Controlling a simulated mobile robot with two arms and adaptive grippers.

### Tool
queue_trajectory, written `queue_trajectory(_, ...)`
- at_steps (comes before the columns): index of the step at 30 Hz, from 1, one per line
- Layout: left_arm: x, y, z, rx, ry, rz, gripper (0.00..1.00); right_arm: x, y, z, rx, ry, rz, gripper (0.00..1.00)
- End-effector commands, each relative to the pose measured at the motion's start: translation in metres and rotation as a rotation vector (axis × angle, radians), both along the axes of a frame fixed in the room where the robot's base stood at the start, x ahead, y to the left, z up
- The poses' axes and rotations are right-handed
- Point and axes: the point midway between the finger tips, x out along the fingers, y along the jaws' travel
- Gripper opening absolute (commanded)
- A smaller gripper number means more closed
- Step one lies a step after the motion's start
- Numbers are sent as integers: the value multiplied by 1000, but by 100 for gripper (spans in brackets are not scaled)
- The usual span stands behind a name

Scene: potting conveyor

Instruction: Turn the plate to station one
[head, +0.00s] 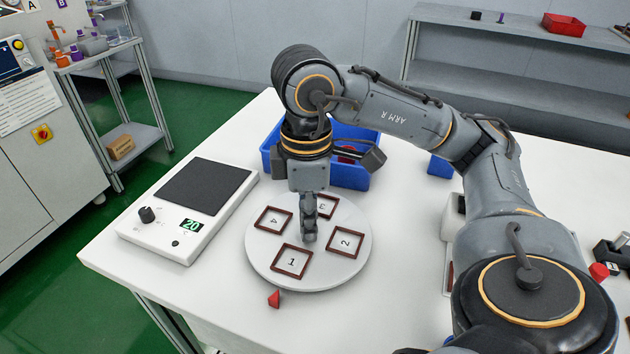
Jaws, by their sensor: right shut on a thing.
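The round white plate (262,252) lies flat on the white table and bears brown square frames marked 1 (291,262), 2 (345,242), 3 (324,207) and 4 (273,220). A red pointer (274,299) sits on the table just off the plate's front edge. Frame 1 is the frame nearest to it. My right gripper (309,238) points down at the plate's middle and is shut on a part there. The gripper hides most of that part and partly covers frame 3. My left gripper is out of view.
A white scale (149,228) with a dark pad and a reading of 20 stands left of the plate. A blue bin (352,178) stands close behind the plate, partly behind my arm. Bare table lies in front of the plate.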

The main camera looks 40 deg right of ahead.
Motion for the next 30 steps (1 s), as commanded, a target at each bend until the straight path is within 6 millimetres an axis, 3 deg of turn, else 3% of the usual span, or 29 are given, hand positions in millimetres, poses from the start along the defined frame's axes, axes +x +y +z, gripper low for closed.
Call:
queue_trajectory(15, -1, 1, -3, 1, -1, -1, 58, -2, 3, -1, -4, -1, 6, 0)
queue_trajectory(16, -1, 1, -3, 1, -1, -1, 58, -2, 3, -1, -4, -1, 6, 26)
queue_trajectory(17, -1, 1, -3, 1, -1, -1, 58, -2, 3, -1, -4, -1, 6, 32)
queue_trajectory(30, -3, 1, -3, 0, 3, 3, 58, -2, 3, 3, -2, -1, 7, 34)
